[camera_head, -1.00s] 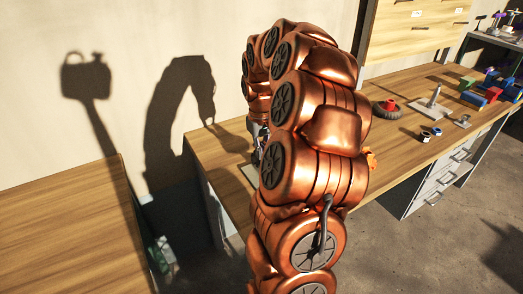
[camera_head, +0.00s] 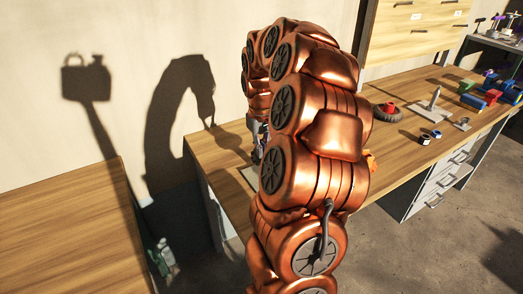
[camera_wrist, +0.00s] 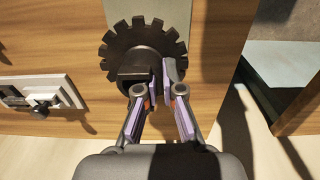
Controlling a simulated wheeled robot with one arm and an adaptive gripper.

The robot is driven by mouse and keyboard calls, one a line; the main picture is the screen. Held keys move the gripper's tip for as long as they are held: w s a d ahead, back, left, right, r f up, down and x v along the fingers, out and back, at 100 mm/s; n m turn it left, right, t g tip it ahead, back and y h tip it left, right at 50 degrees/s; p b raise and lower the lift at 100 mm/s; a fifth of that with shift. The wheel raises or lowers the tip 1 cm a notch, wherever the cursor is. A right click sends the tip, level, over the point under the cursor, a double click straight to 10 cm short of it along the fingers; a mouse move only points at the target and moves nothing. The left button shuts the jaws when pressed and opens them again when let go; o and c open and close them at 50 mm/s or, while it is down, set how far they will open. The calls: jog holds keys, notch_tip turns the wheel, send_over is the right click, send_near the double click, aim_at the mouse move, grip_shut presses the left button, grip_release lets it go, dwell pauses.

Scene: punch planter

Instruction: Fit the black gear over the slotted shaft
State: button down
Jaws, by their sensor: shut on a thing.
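The black gear (camera_wrist: 115,39), a toothed dark disc with a raised hub, is at the top centre of the wrist view. My gripper (camera_wrist: 164,80) is shut on it at the hub side, its two purple-edged fingers close together. The fingers hide part of the hub. A pale fixture (camera_wrist: 72,88) with a dark round-ended pin (camera_wrist: 40,107) lies left of the gear; I cannot tell whether this pin is the slotted shaft. In the head view my arm hides the gear and most of my gripper. An upright metal post (camera_head: 433,101) on a flat base stands farther right on the bench.
The wooden bench (camera_head: 399,152) runs along the wall. A dark ring-shaped part with a red centre (camera_head: 388,111), small cylinders (camera_head: 425,138) and coloured blocks (camera_head: 487,97) stand to the right. The wrist view shows the bench edge right of the gear. Another wooden surface (camera_head: 65,225) is at left.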

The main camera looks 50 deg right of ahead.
jog(key=c, duration=1.2)
grip_release()
jog(key=shift+c, duration=0.2)
notch_tip(320, 180, up, 12)
jog(key=shift+a, duration=0.15)
